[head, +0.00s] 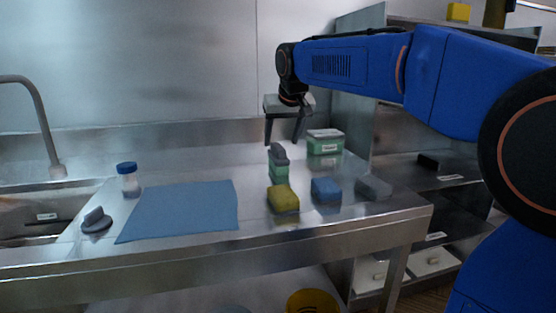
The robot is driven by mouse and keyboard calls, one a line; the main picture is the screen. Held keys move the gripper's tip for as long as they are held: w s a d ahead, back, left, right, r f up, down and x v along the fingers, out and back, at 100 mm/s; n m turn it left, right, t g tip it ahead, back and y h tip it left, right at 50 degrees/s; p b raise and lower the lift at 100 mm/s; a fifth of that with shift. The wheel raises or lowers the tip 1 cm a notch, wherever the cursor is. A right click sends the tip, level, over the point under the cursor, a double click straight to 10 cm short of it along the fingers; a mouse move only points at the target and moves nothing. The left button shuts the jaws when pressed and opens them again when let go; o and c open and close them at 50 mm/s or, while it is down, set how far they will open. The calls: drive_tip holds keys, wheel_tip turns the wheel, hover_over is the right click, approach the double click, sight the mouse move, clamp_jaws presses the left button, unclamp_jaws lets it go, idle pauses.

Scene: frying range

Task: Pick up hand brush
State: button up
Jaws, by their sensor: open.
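I cannot tell for certain which item is the hand brush. A grey-topped block with a green lower part (279,170) stands on the steel counter, below and in front of my gripper in the picture. A small dark item with a round base and a raised grip (96,222) sits at the counter's left. A grey block (373,187) lies near the right end. My gripper (282,141) points down over the back of the counter, fingers apart, with nothing seen between them. Its exact height above the grey-topped block is hard to judge.
A yellow sponge (283,199) and a blue block (326,191) lie near the front edge. A green container with a pale lid (325,143) stands at the back right. A blue mat (182,211) and blue-capped jar (129,180) are left, beside the sink tap (43,125).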

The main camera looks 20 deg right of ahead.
sight(279, 147)
drive_tip(key=shift+x, duration=3.85)
drive_tip(key=shift+r, duration=0.1)
drive_tip(key=c, duration=1.3)
drive_tip(key=shift+w+r, duration=0.1)
